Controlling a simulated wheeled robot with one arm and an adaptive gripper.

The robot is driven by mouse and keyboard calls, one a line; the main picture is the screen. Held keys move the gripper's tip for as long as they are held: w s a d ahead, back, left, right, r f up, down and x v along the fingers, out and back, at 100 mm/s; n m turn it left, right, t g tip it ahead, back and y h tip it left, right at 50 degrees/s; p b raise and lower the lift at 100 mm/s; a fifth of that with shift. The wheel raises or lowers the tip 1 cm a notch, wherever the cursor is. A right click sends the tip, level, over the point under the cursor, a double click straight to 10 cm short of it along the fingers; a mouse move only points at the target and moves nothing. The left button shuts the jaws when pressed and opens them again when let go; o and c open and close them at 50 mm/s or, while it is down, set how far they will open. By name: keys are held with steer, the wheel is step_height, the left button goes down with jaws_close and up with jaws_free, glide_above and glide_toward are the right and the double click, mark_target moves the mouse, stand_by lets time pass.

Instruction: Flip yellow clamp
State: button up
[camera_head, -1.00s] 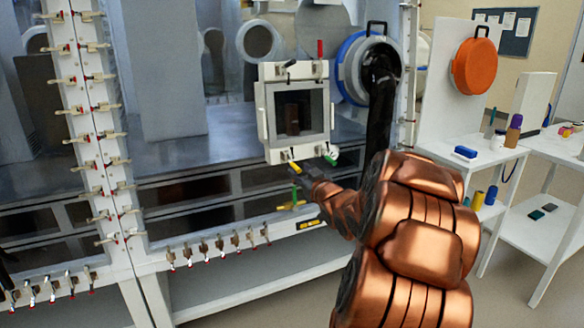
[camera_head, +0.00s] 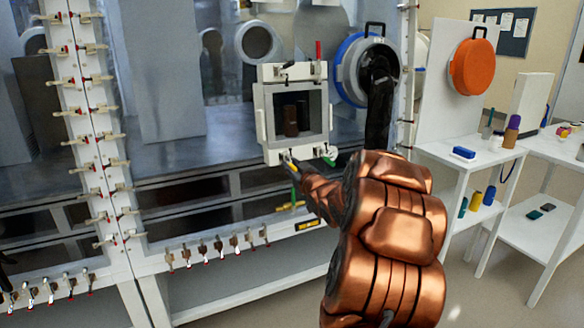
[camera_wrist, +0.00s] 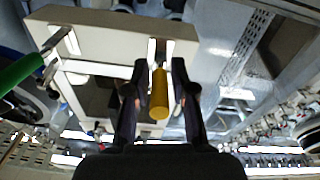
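The yellow clamp handle (camera_head: 293,167) is at the lower left of a white square frame (camera_head: 261,111) on the glovebox front. In the wrist view the yellow handle (camera_wrist: 159,93) is a short cylinder pointing toward the camera. My gripper (camera_wrist: 158,75) is open, with one dark finger on each side of the handle. Small gaps seem to show between handle and fingers; contact is not clear. In the head view my gripper (camera_head: 289,163) partly hides the handle.
A green handle (camera_wrist: 22,72) is left in the wrist view. A red handle (camera_head: 318,49) stands on the frame's top edge. A round blue-rimmed port (camera_head: 347,62) is right of the frame. A white table (camera_head: 468,166) with small items stands farther right.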

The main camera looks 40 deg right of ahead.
jaws_close()
